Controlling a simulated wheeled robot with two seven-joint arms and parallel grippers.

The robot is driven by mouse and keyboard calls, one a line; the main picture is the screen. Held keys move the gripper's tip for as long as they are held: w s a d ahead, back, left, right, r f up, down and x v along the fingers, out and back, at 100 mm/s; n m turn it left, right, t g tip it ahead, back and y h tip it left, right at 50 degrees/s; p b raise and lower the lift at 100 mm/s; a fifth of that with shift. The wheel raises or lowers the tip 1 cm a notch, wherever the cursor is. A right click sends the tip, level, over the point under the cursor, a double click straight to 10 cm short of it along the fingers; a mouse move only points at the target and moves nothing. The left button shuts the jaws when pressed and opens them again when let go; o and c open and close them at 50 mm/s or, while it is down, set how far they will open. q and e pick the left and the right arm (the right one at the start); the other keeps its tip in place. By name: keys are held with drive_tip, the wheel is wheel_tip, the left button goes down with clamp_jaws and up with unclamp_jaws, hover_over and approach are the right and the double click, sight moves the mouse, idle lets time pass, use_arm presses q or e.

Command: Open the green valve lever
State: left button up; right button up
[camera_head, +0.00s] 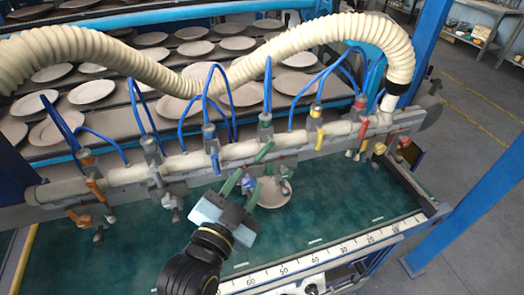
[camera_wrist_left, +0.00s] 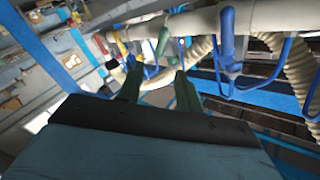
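The green valve (camera_head: 265,126) is on the cream pipe, near the middle of the row of coloured valves. Its green lever (camera_wrist_left: 162,42) shows in the left wrist view, just beyond my fingertips and roughly in line with the gap between them. My left gripper (camera_head: 258,170) is below and in front of this valve, with its dark green fingers pointing up toward the pipe. In the left wrist view the two fingers (camera_wrist_left: 159,75) are apart, with nothing held between them. I cannot tell whether a finger touches the lever. My right gripper is not in view.
A blue-handled valve (camera_head: 211,145) is left of the green one and a yellow one (camera_head: 319,133) is right. Blue hoses and a ribbed cream hose (camera_head: 290,45) are above. A round plate (camera_head: 273,193) lies on the green belt (camera_head: 335,210) behind the gripper.

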sight(265, 151)
use_arm(q)
drive_tip(key=x, duration=0.8)
drive_tip(key=shift+p, duration=0.4)
drive_tip(key=shift+w+d, duration=0.2)
drive_tip(key=shift+w, duration=0.35)
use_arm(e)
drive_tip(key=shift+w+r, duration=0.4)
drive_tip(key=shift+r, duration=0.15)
use_arm(q)
clamp_jaws()
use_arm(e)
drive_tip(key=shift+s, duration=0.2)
